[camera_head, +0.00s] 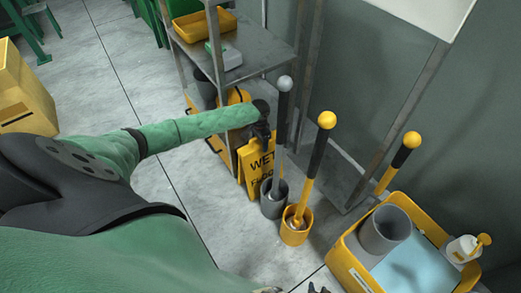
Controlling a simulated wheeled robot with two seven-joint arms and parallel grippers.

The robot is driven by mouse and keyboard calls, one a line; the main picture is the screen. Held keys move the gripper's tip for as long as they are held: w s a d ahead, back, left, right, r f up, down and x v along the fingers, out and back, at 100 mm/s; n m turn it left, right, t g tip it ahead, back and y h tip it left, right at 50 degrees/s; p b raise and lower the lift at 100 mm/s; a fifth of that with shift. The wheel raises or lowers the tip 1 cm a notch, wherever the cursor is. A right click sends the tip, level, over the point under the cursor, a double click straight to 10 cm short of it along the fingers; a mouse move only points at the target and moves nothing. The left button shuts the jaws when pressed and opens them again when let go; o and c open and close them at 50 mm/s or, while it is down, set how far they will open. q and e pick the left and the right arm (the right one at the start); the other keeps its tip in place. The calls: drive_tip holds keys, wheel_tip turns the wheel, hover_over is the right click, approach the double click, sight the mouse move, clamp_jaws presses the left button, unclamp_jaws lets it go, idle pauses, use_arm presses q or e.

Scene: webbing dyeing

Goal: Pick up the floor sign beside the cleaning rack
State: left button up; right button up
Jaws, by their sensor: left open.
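The yellow floor sign (257,172), with "WET FLOOR" lettering, stands upright on the floor beside the cleaning rack (258,62). My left arm reaches across from the left, and my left gripper (262,133) is at the top edge of the sign. The gripper is open, with its dark fingers at the sign's top; whether they touch it cannot be told. The arm's end hides part of the sign's top. A small dark tip at the bottom edge looks like part of my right gripper (318,289); its jaws are cut off.
A grey holder (273,204) and a yellow holder (295,234) with long-handled tools stand close right of the sign. A yellow tub (345,272) with a grey bucket (385,232) is at lower right. A yellow box (24,95) is at left.

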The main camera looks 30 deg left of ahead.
use_arm(q)
clamp_jaws()
idle(0.3)
